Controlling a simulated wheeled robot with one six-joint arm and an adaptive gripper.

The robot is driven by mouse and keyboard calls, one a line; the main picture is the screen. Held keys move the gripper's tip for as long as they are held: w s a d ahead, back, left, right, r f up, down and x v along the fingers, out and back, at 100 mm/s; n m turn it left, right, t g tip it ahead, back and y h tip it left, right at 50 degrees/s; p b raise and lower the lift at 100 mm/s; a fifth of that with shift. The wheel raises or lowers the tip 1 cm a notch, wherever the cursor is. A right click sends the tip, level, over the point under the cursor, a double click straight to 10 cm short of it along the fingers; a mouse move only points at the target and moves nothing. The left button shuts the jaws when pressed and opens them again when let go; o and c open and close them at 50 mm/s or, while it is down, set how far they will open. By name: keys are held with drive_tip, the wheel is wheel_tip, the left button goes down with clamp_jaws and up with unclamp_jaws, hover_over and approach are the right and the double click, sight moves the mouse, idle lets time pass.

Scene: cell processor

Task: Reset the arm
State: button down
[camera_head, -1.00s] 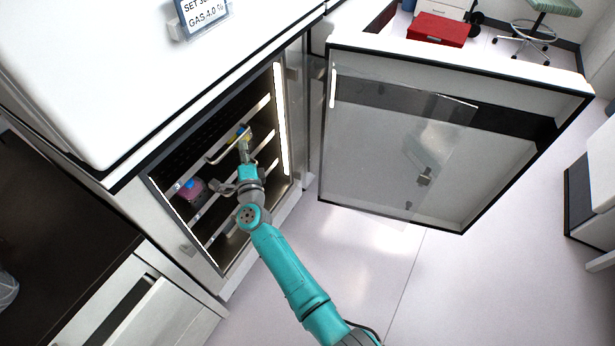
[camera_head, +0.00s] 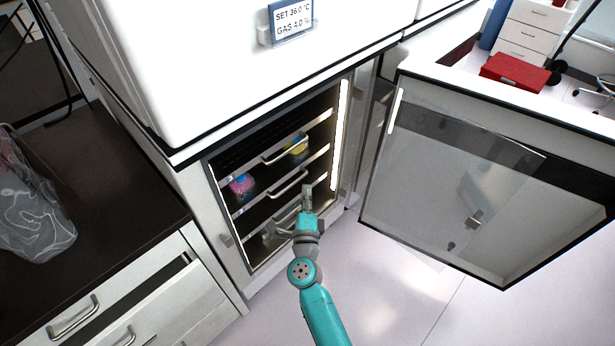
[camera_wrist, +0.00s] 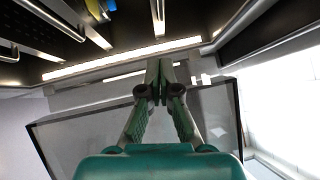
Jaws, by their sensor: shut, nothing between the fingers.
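My gripper (camera_head: 307,192) is shut and empty, at the end of my teal arm (camera_head: 325,322). In the head view it stands in front of the open incubator (camera_head: 228,170), low at the right side of its opening. In the wrist view the gripper (camera_wrist: 160,68) points up the picture with its fingertips together, near the bright strip at the opening's edge. A pink and blue item (camera_head: 241,186) stands inside at the left, and a yellow and blue item (camera_head: 298,146) stands on a rack further right. My gripper is apart from both.
The incubator's glass-panelled door (camera_head: 500,215) hangs open to the right. A display (camera_head: 291,18) is on the white upper body. A dark counter (camera_head: 110,185) with drawers and a clear bag (camera_head: 35,205) is at the left. The floor in front is clear.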

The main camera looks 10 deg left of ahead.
drive_tip(key=shift+s, duration=0.2)
drive_tip(key=s+d+f+n, duration=0.35)
drive_tip(key=s+d, duration=0.55)
drive_tip(key=s, duration=0.3)
drive_tip(key=s+d+f+n, duration=0.2)
drive_tip(key=s+d+n, duration=0.3)
drive_tip(key=s+d, duration=0.5)
drive_tip(key=s+d+r+n+g, duration=0.1)
drive_tip(key=s+d+r+n, duration=0.1)
drive_tip(key=s, duration=0.7)
drive_tip(key=s+d+r+n+g+h, duration=0.1)
drive_tip(key=s+r+n, duration=0.3)
drive_tip(key=s, duration=0.5)
drive_tip(key=s+d+r+n+g+h, duration=0.1)
drive_tip(key=s+d+r+n+g, duration=0.1)
drive_tip(key=s+r, duration=0.4)
drive_tip(key=shift+s+d+n+g, duration=0.3)
drive_tip(key=shift+s+d+n, duration=0.55)
drive_tip(key=shift+s, duration=1.25)
drive_tip(key=shift+a, duration=0.15)
